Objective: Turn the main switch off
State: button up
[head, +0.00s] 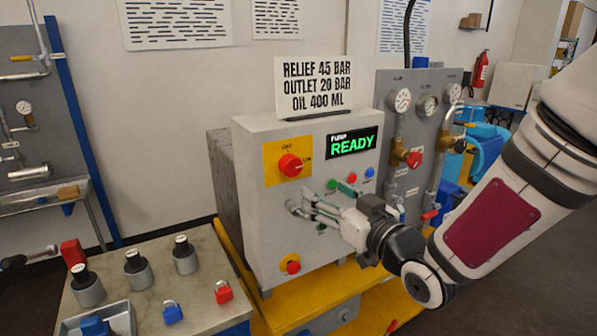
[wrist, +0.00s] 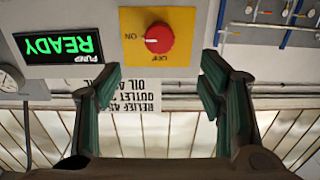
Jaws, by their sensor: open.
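The main switch (head: 290,165) is a round red knob on a yellow plate, on the upper left of the grey cabinet front. In the wrist view, which is upside down, the knob (wrist: 160,38) shows at the top centre, and its white mark points toward the ON label. The OFF label stands at another side of the plate. My gripper (head: 306,204) is open and empty in front of the cabinet, below the switch in the head view. In the wrist view its fingers (wrist: 160,85) are spread wide, with the knob beyond them, apart from them.
The lit READY display (head: 353,143) is beside the switch, with small coloured buttons (head: 351,178) below it. A red knob (head: 292,267) on yellow sits low on the cabinet. A sign (head: 314,84) stands on top. A bench (head: 205,262) with weights and padlocks is at left.

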aim_at(294, 169)
jog(key=b+x, duration=0.3)
jog(key=x, duration=1)
jog(key=shift+w+a+b, duration=0.2)
jog(key=shift+w+b, duration=0.1)
jog(key=shift+b, duration=0.1)
jog(key=c, duration=1.2)
